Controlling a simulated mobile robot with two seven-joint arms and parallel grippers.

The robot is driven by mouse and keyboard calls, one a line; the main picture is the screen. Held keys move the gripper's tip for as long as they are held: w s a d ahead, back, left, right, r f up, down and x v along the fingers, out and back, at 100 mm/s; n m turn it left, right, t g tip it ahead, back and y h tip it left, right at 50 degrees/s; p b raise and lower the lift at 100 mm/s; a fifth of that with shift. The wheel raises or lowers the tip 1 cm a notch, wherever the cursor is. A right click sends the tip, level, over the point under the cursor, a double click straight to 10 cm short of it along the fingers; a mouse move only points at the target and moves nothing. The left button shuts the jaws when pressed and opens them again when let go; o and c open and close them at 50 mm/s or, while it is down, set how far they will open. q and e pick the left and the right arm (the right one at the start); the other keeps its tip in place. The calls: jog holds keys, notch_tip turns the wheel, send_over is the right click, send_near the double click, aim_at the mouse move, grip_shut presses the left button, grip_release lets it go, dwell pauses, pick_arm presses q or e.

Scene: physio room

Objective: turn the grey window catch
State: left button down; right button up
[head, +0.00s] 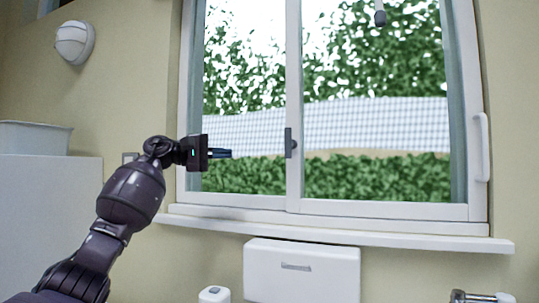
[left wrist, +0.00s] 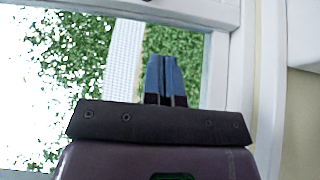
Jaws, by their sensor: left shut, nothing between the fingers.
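The grey window catch (head: 290,143) sits on the middle upright of the white sliding window (head: 294,60) in the head view. My left gripper (head: 230,153) is in front of the left pane, to the left of the catch and apart from it. Its blue fingers point right and are closed together with nothing between them. In the left wrist view the shut fingertips (left wrist: 162,58) show against the pane and hedge. The catch cannot be made out in that view. My right gripper is not in view.
A white handle (head: 482,147) is on the window's right frame. The sill (head: 340,232) juts out below, above a white wall box (head: 302,272). A round wall lamp (head: 74,42) and a pale bin (head: 35,137) are at the left.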

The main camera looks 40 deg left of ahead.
aim_at(290, 144)
pick_arm(q)
jog(key=s+d+x, duration=0.1)
jog(key=d+x, duration=0.1)
jog(key=x, duration=1)
jog(key=shift+d, duration=0.3)
jog(key=shift+f, duration=0.25)
